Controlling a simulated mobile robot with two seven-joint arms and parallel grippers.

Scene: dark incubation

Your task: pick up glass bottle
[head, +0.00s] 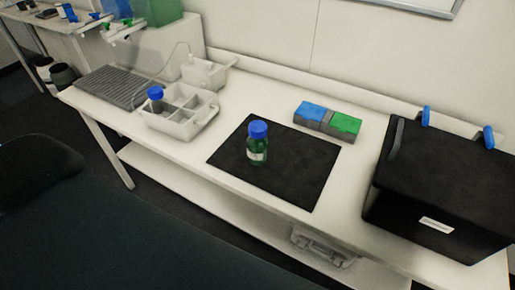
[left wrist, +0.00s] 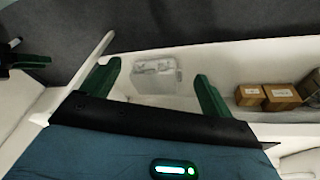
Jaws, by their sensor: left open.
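A green glass bottle (head: 257,156) with a blue cap and a pale label stands upright on a black mat (head: 309,172) on the white bench. Another blue-capped bottle (head: 156,97) stands in a compartment of the light grey divided tray (head: 193,128). My left gripper (left wrist: 157,71) is open and empty in the left wrist view, its two green fingers spread apart. No bottle shows in that view, and no gripper shows in the head view.
A black box (head: 443,190) with blue clips stands at the right. A rack with blue and green blocks (head: 328,120) lies behind the mat. A ridged grey plate (head: 110,87) is at the left. Cardboard boxes (left wrist: 281,97) and a clear case (left wrist: 157,82) sit on a shelf.

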